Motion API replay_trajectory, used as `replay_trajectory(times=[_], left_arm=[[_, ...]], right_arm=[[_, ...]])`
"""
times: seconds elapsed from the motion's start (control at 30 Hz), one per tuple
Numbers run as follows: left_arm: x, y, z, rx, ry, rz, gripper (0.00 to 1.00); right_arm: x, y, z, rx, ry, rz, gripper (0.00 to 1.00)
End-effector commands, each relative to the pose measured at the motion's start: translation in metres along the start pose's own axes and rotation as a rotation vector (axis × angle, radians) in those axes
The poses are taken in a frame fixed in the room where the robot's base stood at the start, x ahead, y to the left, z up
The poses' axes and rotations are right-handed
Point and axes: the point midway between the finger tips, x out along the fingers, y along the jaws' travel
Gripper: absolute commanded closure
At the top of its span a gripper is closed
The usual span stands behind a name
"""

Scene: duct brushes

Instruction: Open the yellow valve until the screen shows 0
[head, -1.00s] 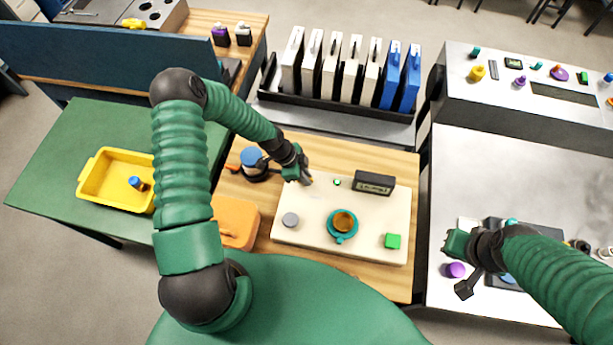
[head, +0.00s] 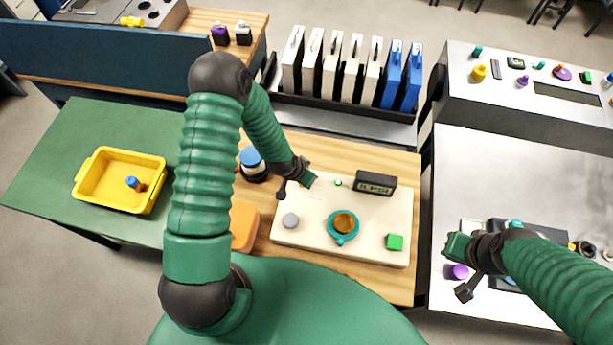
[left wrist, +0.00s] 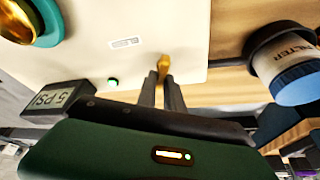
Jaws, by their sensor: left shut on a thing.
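The yellow valve (left wrist: 163,64) shows in the left wrist view as a small handle near the edge of a cream panel (head: 377,232). In that view my left gripper (left wrist: 163,75) is shut on it, with dark fingers on either side. In the head view my left gripper (head: 307,181) is over the panel's upper left and hides the valve. The screen (head: 376,184) is a dark box at the panel's back; it also shows in the left wrist view (left wrist: 60,99), reading a 5 and PSI. My right gripper (head: 457,246) is over the right table; its fingers are hidden.
The panel also bears a grey knob (head: 290,220), a teal-ringed amber part (head: 343,225), a green block (head: 395,242) and a green light (head: 338,183). A blue-and-white filter (head: 252,160) stands close left of my gripper. A yellow tray (head: 88,182) is farther left.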

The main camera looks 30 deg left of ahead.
Motion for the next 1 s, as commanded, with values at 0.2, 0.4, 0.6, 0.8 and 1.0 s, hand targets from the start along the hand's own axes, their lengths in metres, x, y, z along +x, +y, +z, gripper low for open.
replay_trajectory(times=[0.2,0.4,0.6,0.8,1.0], left_arm=[[0.0000,-0.0007,0.0003,-0.160,0.000,-0.070,1.00],[0.0000,-0.0001,0.0012,-0.269,-0.003,-0.113,1.00],[0.0000,0.0001,0.0016,-0.332,-0.004,-0.138,1.00],[0.0002,0.0004,0.0022,-0.356,-0.006,-0.147,1.00],[0.0003,0.0008,0.0027,-0.358,-0.007,-0.147,1.00]], right_arm=[[0.0029,0.0000,0.0006,0.000,0.000,0.000,1.00],[0.0037,0.0000,0.0009,0.000,0.000,0.000,1.00],[0.0041,0.0000,0.0009,0.000,0.000,0.000,1.00],[0.0042,0.0000,0.0010,0.000,0.000,0.000,1.00],[0.0042,0.0000,0.0010,0.000,0.000,0.000,1.00]])
